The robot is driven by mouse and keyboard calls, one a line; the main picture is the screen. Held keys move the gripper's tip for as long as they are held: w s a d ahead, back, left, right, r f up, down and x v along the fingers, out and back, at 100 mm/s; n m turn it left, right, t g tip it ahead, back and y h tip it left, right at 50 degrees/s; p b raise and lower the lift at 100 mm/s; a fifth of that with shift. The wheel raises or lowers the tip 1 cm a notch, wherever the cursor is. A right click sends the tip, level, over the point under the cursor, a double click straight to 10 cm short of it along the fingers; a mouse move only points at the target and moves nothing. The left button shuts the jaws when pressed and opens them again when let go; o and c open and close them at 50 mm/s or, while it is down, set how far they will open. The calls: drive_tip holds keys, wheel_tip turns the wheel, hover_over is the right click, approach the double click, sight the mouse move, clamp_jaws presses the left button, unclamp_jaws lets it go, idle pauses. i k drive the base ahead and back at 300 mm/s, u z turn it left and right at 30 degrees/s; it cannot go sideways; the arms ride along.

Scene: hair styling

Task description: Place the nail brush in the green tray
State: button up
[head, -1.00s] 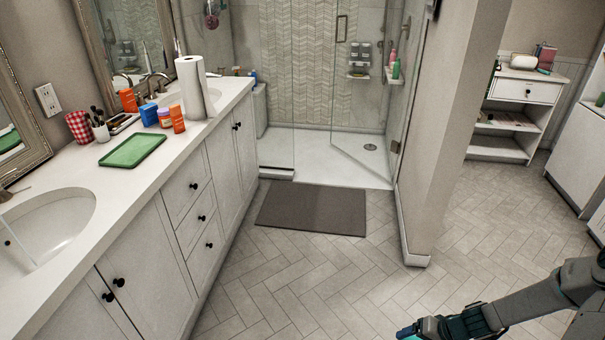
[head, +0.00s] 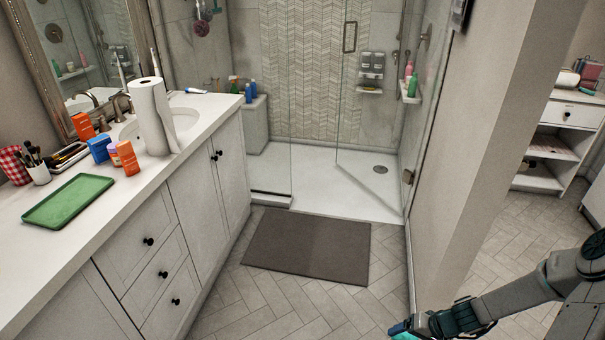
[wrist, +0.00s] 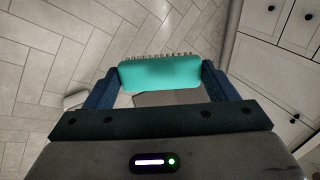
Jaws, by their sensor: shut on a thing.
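The green tray (head: 68,201) lies flat and empty on the white counter at the left of the head view. My gripper (head: 412,329) is low at the bottom right of the head view, over the floor and well apart from the tray. In the wrist view my gripper (wrist: 160,80) is shut on the teal nail brush (wrist: 158,74), with one finger at each end. The brush's bristles point to the top of the wrist view. In the head view only a small teal part of the brush (head: 400,328) shows.
On the counter (head: 110,238), a paper towel roll (head: 150,117), orange and blue containers (head: 99,149) and a cup of makeup brushes (head: 38,174) stand behind the tray. A wall end (head: 480,130) rises right of centre. A dark mat (head: 305,247) lies on open floor.

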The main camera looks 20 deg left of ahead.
sight(71, 199)
drive_tip(key=u, duration=0.35)
drive_tip(key=i, duration=1.25)
drive_tip(key=u, duration=1.3)
drive_tip(key=i, duration=0.65)
drive_tip(key=u, duration=0.75)
